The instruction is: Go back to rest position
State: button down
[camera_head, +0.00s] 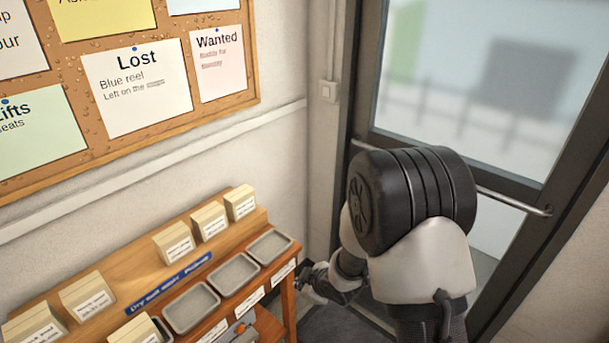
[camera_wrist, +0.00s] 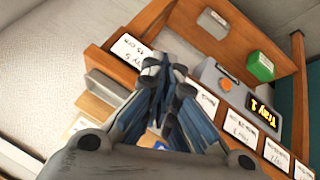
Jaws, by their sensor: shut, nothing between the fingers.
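My gripper (camera_head: 312,284) is at the right end of the wooden bench (camera_head: 225,208) in the head view, beyond the end tray and close to the bench edge. My arm partly covers the area there. In the wrist view my gripper (camera_wrist: 168,88) is shut, its blue-grey fingers together with nothing between them. The fingers hide part of the bench front and its labels.
Shallow grey trays (camera_head: 233,275) and labelled wooden blocks (camera_head: 174,242) line the bench. A glazed door with a bar (camera_head: 512,201) stands right.

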jog(key=s+d+r+m+h, duration=0.25)
jog(key=d+r, duration=0.35)
jog(key=r, duration=0.4)
jog(key=s+d+r+m+h, duration=0.2)
jog(key=s+d+r+m, duration=0.3)
jog(key=r, duration=0.4)
jog(key=s+d+r+m, duration=0.1)
jog(key=s+r+m, duration=0.2)
jog(key=s, duration=0.8)
jog(key=s+d+r+m+g, duration=0.1)
jog(key=s+r, duration=0.4)
jog(key=s, duration=0.6)
jog(key=shift+d+r+m+g, duration=0.35)
jog(key=shift+d+m, duration=0.35)
jog(key=shift+m, duration=0.25)
jog(key=shift+a+y, duration=0.1)
jog(key=shift+y, duration=0.15)
